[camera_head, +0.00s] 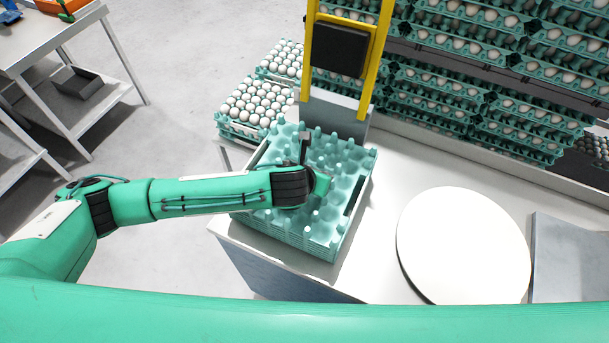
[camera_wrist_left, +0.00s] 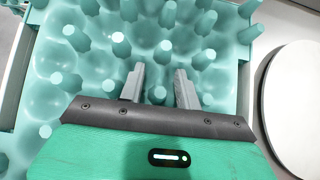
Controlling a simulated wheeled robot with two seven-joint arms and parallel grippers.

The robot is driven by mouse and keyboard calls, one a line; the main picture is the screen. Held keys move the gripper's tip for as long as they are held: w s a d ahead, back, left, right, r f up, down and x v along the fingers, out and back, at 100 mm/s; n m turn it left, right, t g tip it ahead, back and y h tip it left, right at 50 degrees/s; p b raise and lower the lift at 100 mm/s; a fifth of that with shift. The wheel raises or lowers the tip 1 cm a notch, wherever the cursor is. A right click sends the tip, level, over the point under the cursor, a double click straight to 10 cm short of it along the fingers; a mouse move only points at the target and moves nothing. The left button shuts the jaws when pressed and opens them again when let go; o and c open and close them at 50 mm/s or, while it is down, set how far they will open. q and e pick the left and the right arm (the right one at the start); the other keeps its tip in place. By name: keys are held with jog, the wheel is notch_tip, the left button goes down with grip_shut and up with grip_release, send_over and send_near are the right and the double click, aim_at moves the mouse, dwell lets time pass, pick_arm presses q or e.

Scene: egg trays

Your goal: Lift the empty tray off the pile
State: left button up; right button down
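The pile of empty teal egg trays (camera_head: 351,183) stands on the white table. The top tray shows its bare cups and pegs and also fills much of the left wrist view (camera_wrist_left: 90,75). My left arm reaches in from the left in the head view, with its gripper (camera_head: 305,150) over the top tray. In the left wrist view the two grey fingers of the left gripper (camera_wrist_left: 160,85) are apart, with tray surface showing between them. I cannot tell whether the fingertips touch the tray. My right gripper is in neither view.
A white round plate (camera_head: 463,245) lies on the table to the right of the pile. Trays full of eggs (camera_head: 255,102) stand behind left. A yellow frame (camera_head: 378,60) stands behind the pile. Shelves of egg trays (camera_head: 470,80) fill the back right.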

pick_arm(q)
jog(key=shift+w+f, duration=0.1)
jog(key=shift+f, duration=0.05)
grip_shut()
dwell(0.4)
